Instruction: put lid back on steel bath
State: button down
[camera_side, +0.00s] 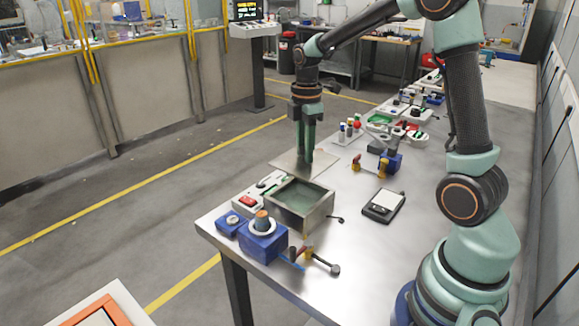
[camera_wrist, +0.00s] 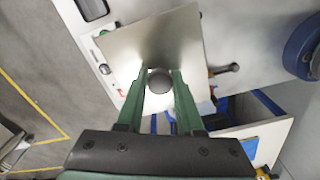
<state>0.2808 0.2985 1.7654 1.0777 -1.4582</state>
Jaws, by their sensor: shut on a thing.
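The steel bath (camera_side: 272,208) stands near the front end of the bench in the side view, its top open and its inside greenish. The lid (camera_side: 285,162) is a flat, square metal plate just behind the bath in that view. My gripper (camera_side: 306,162) points down over the lid's middle. In the wrist view, the lid (camera_wrist: 150,40) carries a round grey knob (camera_wrist: 159,81). The green fingers of my gripper (camera_wrist: 160,84) are shut on this knob. I cannot tell whether the lid touches the bench or is slightly raised.
A blue unit with a round top (camera_side: 263,246) and a smaller blue box (camera_side: 231,222) sit in front of the bath. A white-and-red panel (camera_side: 249,200) is to its left. Small items crowd the far bench.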

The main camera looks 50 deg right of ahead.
jog(key=shift+a+f, duration=0.3)
jog(key=shift+a, duration=0.45)
notch_tip(320, 180, down, 7)
jog(key=shift+r, duration=0.2)
jog(key=shift+f, duration=0.5)
dwell(2.0)
grip_release()
dwell(0.5)
jog(key=shift+r, duration=3.5)
